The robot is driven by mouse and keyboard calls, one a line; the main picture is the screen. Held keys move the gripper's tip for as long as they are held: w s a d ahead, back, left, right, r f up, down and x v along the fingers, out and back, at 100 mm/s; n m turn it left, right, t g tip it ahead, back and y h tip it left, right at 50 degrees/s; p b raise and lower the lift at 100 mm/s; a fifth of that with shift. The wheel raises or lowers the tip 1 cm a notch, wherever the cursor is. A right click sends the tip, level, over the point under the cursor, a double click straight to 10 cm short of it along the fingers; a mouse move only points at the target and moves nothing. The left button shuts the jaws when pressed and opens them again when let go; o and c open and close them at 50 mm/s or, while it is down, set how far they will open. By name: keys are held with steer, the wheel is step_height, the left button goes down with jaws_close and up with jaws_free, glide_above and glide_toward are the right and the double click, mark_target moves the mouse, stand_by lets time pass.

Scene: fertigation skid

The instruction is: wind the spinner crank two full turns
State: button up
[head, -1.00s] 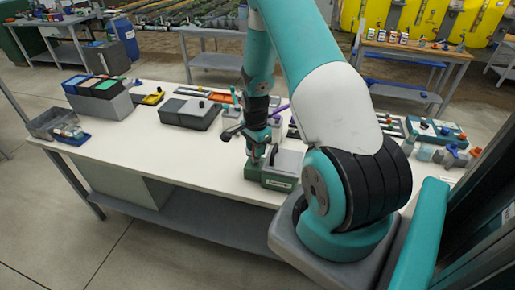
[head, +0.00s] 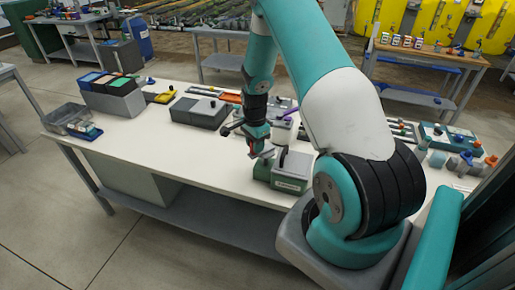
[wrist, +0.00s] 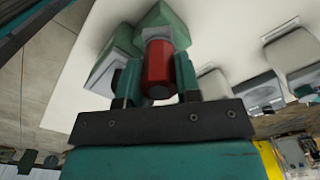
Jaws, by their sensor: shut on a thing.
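The spinner (head: 290,184) is a small green and grey box with a pale label, standing near the front edge of the white table. Its green body (wrist: 160,17) also shows in the wrist view. The crank's red grip (wrist: 159,62) sits between the two teal fingers of my gripper (wrist: 158,82), which is shut on it. In the head view my gripper (head: 260,150) is just left of the spinner's top. My wrist and fingers hide most of the crank arm there.
On the white table (head: 155,140), a grey box (head: 200,112) stands left of my wrist. Grey bins (head: 117,103) with coloured tops are farther left. Bottles and small parts (head: 450,160) stand at the right end.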

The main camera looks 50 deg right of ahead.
steer(key=shift+w, duration=0.2)
steer(key=shift+o, duration=0.2)
steer(key=shift+w+d, duration=0.3)
steer(key=shift+w, duration=0.55)
steer(key=shift+d, duration=0.1)
steer(key=shift+w+d+f+b, duration=0.1)
steer(key=shift+w+d+b, duration=0.4)
steer(key=shift+d, duration=0.4)
steer(key=shift+w+d, duration=0.1)
steer(key=shift+d, duration=1.1)
